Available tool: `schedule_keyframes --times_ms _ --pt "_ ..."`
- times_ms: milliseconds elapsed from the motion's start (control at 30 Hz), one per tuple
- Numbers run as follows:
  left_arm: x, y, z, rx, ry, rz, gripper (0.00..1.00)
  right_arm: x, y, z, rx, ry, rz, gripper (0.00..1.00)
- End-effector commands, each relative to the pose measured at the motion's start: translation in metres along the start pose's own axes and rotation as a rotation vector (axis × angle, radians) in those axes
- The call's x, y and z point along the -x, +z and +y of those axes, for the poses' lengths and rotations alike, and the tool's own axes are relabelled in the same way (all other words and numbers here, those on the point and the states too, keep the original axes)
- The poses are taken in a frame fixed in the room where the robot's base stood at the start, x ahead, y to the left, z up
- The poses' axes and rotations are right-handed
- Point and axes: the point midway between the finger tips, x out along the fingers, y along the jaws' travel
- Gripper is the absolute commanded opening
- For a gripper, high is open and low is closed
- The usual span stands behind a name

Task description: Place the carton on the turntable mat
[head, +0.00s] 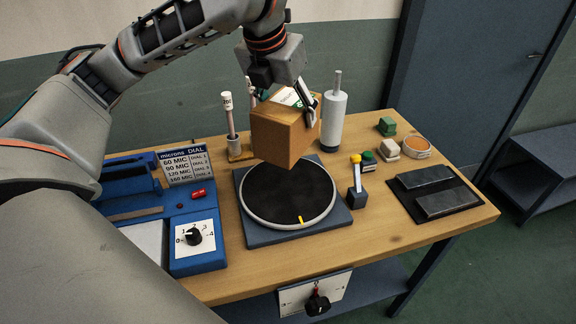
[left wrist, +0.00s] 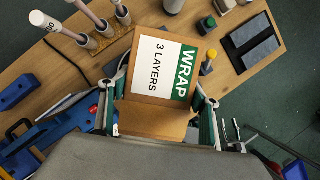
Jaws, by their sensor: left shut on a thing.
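The brown carton (head: 281,133) is held in the air above the back part of the turntable mat in the head view. My left gripper (head: 290,97) is shut on it from above. In the left wrist view the carton (left wrist: 158,112) sits between the two fingers (left wrist: 160,108), with a white and green label reading "WRAP 3 LAYERS". The round dark turntable mat (head: 290,200) has a pale rim and a yellow mark at its front edge, and lies on a blue-grey base. The carton covers part of its far side in the head view. My right gripper is not in view.
A blue machine (head: 197,240) with a dial stands left of the turntable. A grey-white cylinder (head: 334,118) and a rack with upright rods (head: 240,150) stand behind. A yellow-topped post (head: 356,186) stands close at right, with dark pads (head: 432,192) farther right.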

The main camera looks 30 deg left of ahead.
Motion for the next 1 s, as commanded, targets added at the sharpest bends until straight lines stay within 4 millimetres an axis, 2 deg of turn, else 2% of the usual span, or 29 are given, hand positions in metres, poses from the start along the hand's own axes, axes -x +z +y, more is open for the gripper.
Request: schedule_keyframes --times_ms 33,300,433,667,900,1000 --pt "-0.015 -0.006 0.000 -0.001 -0.001 0.001 0.14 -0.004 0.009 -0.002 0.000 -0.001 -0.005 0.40" --pt "-0.066 -0.028 0.000 -0.001 -0.001 0.002 0.14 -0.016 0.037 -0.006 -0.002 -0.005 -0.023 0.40" --pt "-0.080 -0.033 0.000 0.000 -0.001 -0.001 0.14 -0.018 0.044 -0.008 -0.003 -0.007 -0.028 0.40" --pt "-0.088 -0.036 0.000 0.000 -0.001 -0.005 0.14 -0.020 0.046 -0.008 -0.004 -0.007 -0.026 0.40" --pt "-0.117 -0.048 0.000 -0.001 -0.001 0.000 0.14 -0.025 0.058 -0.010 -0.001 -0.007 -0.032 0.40" --pt "-0.121 -0.049 0.000 0.000 -0.001 -0.003 0.14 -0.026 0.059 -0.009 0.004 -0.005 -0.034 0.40"
